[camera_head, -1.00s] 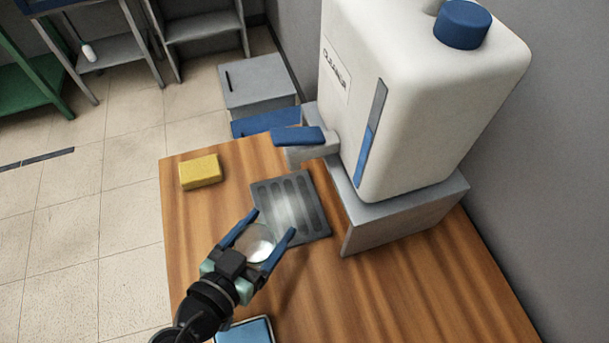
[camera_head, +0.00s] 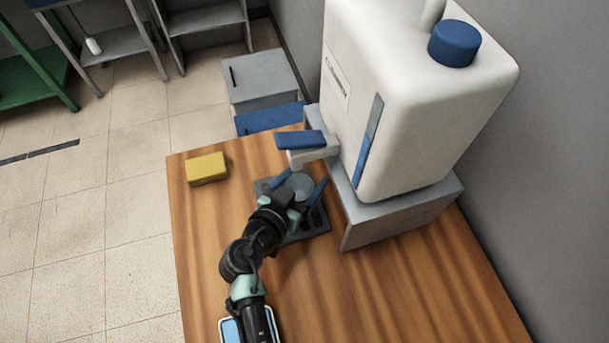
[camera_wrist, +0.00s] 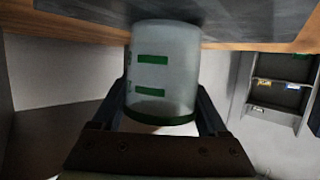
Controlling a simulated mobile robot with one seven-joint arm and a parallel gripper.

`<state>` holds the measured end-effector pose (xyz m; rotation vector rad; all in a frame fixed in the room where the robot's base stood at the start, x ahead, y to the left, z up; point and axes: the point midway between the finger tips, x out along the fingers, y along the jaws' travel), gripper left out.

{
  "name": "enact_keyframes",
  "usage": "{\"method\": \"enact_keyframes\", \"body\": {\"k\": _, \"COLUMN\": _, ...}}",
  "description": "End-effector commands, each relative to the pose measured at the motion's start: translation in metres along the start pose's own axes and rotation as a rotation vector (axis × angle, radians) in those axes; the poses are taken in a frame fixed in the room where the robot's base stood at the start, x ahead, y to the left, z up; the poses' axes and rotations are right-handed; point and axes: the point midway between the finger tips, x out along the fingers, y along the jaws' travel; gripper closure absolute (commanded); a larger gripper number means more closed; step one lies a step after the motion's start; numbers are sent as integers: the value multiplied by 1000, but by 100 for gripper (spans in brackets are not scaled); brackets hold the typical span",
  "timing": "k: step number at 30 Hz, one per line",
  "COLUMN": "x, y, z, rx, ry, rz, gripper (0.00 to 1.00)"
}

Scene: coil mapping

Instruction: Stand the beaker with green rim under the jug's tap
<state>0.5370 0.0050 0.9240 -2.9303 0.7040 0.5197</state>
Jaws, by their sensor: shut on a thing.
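The beaker with green rim (camera_wrist: 163,75) is a clear cup with green marks, held between the fingers of my gripper (camera_wrist: 164,112) in the wrist view. That view is upside down, with the green rim at the bottom and the base toward the worktop. In the head view my gripper (camera_head: 299,186) has the beaker (camera_head: 303,184) over the grey drip tray (camera_head: 318,222), close to the jug's tap (camera_head: 308,154). I cannot tell whether its base touches the tray. The white jug (camera_head: 425,110) stands on a grey stand; the tap has a blue lever.
A yellow sponge (camera_head: 207,168) lies at the left edge of the wooden table (camera_head: 400,290). The grey stand (camera_head: 395,217) is right of the tray. A blue item (camera_head: 232,330) lies at the front, partly behind my arm. The right front of the table is clear.

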Motion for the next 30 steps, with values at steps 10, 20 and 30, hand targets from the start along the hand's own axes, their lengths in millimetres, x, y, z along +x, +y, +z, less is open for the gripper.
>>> {"method": "enact_keyframes", "body": {"k": 10, "x": 1, "y": 0, "z": 3, "rx": 1, "ry": 1, "rz": 0, "gripper": 86}}
{"method": "enact_keyframes", "body": {"k": 20, "x": 1, "y": 0, "z": 2, "rx": 0, "ry": 1, "rz": 0, "gripper": 0}}
{"method": "enact_keyframes", "body": {"k": 30, "x": -22, "y": -1, "z": 2, "rx": 0, "ry": 1, "rz": -3, "gripper": 0}}
